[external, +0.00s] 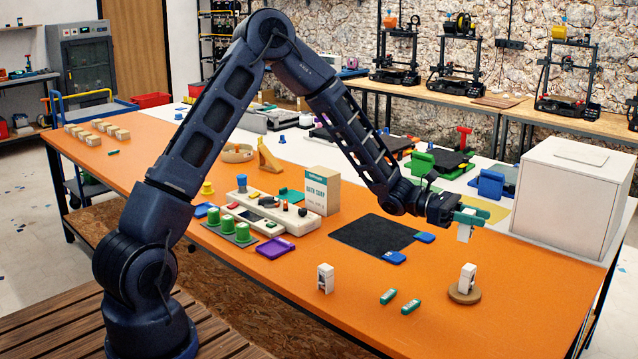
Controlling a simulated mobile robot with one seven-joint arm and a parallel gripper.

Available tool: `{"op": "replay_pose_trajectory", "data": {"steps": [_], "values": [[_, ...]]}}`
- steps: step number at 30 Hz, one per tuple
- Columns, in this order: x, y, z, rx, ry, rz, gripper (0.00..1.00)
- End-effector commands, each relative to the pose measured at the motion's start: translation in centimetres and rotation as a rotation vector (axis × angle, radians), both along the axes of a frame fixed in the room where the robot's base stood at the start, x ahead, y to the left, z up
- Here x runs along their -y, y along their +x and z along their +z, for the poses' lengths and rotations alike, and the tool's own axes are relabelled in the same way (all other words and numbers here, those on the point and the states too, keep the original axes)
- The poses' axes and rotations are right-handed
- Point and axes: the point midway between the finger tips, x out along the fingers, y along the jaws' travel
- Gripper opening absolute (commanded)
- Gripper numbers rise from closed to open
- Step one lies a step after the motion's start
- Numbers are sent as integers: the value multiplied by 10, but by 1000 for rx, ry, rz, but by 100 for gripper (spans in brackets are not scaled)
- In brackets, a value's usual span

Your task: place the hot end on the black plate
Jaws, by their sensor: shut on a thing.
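My gripper (470,217), with teal fingers, is shut on a small white piece, the hot end (464,234), and holds it above the orange table. The hot end hangs below the fingers, its upper part hidden by them. The flat black plate (372,236) lies on the table to the left of my gripper, with blue tabs at its right corners. Its surface is bare. Two similar white pieces stand nearer the front: one (325,278) on the table and one (468,277) on a round brown base (464,293).
A large white box (570,200) stands to the right of my gripper. Two small green pieces (400,301) lie at the front. Purple tray (275,250) sits near the front edge.

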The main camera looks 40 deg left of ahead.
Motion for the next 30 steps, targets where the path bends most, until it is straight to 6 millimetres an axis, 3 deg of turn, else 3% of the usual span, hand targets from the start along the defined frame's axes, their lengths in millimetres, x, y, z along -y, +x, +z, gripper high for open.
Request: {"op": "replay_pose_trajectory", "data": {"steps": [9,21,24,30], "values": [[-127,63,-1,-4,5,235,9],[-290,107,8,12,1,514,9],[-321,111,11,17,-1,564,9],[-354,113,14,24,-2,620,9]]}}
